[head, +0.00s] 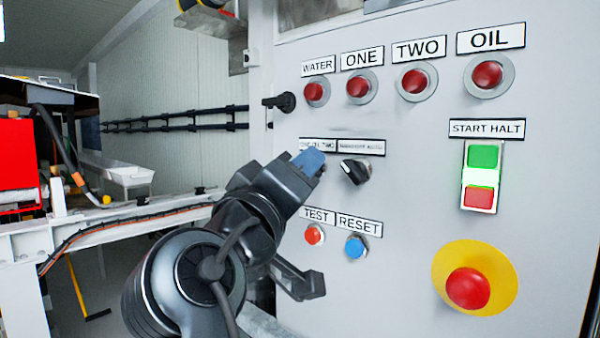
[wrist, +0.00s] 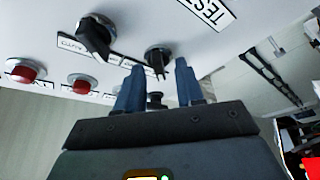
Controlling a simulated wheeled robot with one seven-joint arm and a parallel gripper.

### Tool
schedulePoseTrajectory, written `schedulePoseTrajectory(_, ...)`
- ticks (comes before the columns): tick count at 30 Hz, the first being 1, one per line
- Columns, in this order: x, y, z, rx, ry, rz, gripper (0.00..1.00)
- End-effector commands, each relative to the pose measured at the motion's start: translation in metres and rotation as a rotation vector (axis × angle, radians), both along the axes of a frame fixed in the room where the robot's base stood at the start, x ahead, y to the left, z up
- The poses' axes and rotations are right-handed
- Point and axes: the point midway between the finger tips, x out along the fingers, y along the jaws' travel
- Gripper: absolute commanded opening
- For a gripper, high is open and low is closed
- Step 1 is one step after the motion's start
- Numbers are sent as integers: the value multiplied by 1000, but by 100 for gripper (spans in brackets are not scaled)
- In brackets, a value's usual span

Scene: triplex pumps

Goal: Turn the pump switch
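A black rotary switch (wrist: 157,58) on the panel shows between my blue fingertips in the wrist view. In the head view it is hidden behind my gripper (head: 312,160), under a partly covered label that seems to read ONE OIL TWO. My gripper (wrist: 160,66) is open, with a finger on each side of the switch in the picture. I cannot tell whether either finger touches it. A second black rotary switch (head: 355,171) sits to the right under a blurred label; it also shows at the upper left in the wrist view (wrist: 97,36).
The grey panel (head: 400,220) carries several red lamps (head: 416,82) along its top. Below are a red TEST button (head: 314,235), a blue RESET button (head: 356,247), a green and red START HALT block (head: 482,175) and a large red stop button (head: 468,288). A black handle (head: 280,102) juts out at the panel's left edge.

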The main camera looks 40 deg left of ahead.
Motion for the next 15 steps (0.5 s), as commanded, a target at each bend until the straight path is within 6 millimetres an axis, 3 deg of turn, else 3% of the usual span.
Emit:
schedulePoseTrajectory(5, -8, -1, -4, 1, 0, 2, 37)
schedulePoseTrajectory(15, -58, -11, -19, 1, 0, 3, 37)
